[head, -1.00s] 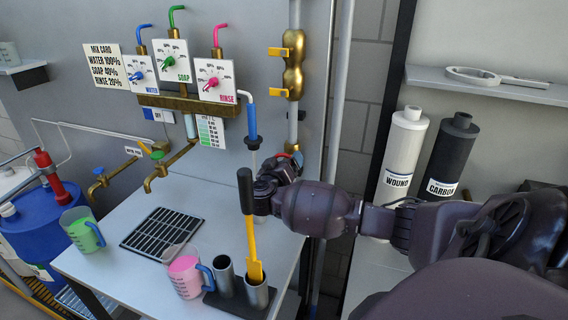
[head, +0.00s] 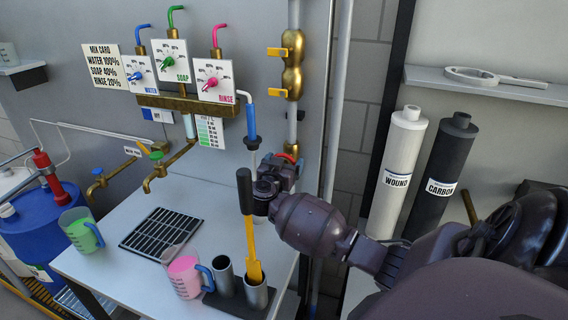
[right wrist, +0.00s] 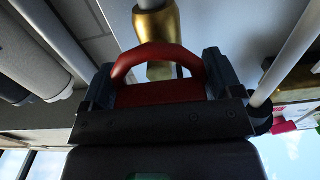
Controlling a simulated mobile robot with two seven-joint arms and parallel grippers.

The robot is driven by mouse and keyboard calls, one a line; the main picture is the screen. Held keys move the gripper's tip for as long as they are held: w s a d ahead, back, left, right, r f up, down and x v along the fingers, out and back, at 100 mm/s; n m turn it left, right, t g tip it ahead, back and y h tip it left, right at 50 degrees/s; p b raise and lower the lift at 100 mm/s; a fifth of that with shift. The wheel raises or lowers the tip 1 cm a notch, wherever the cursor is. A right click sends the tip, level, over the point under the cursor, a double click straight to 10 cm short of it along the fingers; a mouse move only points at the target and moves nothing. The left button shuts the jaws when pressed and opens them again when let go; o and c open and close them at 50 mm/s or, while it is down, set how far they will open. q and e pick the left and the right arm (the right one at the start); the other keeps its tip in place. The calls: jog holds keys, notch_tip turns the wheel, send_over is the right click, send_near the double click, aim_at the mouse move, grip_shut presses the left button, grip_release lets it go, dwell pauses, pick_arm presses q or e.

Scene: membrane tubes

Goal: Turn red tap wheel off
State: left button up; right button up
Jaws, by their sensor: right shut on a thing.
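The red tap wheel (right wrist: 158,60) shows large in the right wrist view, in front of a brass fitting (right wrist: 160,28) on a grey pipe. My right gripper (right wrist: 158,85) is shut on the wheel, with one dark finger on each side of it. In the head view my right gripper (head: 280,172) is at the pipe by the wall, behind the black-handled yellow tool. Only a small red-orange part of the wheel (head: 287,157) shows there; the gripper hides the rest. My left gripper is not in view.
A black-handled yellow tool (head: 251,235) stands in a metal tube holder close in front of my right gripper. A pink jug (head: 183,275), a green jug (head: 80,232) and a black grate (head: 158,231) are on the bench. Two filter cylinders (head: 405,165) stand at right.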

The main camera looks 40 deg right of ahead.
dwell(0.3)
jog(key=o, duration=0.7)
jog(key=shift+o, duration=0.2)
jog(key=v, duration=0.7)
jog(key=shift+s+a, duration=0.2)
jog(key=shift+a, duration=0.05)
